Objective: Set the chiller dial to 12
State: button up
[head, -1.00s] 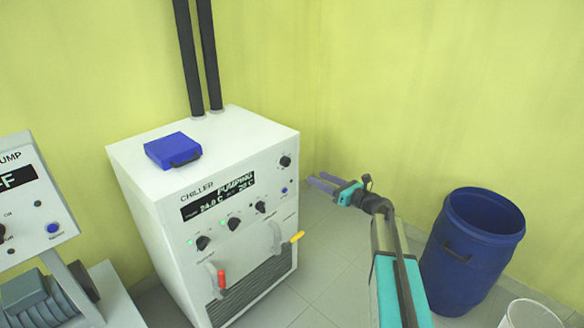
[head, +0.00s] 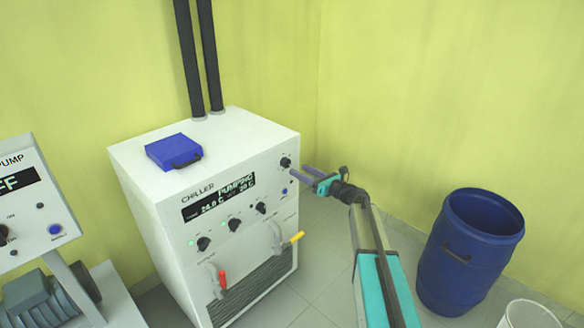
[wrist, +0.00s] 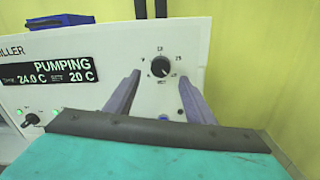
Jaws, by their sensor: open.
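The white chiller (head: 150,180) stands against the yellow wall. Its display (wrist: 55,72) reads PUMPING, 24.0 C and 20 C. The black dial (head: 286,162) is at the upper right of the front panel; in the wrist view the dial (wrist: 160,67) has a scale around it, with numbers too small to read surely. My gripper (head: 299,171) is open and empty, in front of the panel beside the dial. In the wrist view its two purple fingers (wrist: 158,82) are spread, one to each side below the dial, and I see no contact with it.
Several smaller knobs (head: 203,243) sit lower on the panel, with a red-handled valve (head: 222,279) and a yellow-handled valve (head: 290,239) below. A blue case (head: 173,151) lies on top. A blue barrel (head: 470,255) stands right; a pump unit (head: 30,205) stands left.

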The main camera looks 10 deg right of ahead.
aim_at(288, 165)
jog(key=shift+p+x, duration=0.3)
jog(key=shift+x, duration=2.2)
jog(key=shift+c, duration=0.2)
jog(key=c, duration=1)
jog(key=shift+a, duration=0.15)
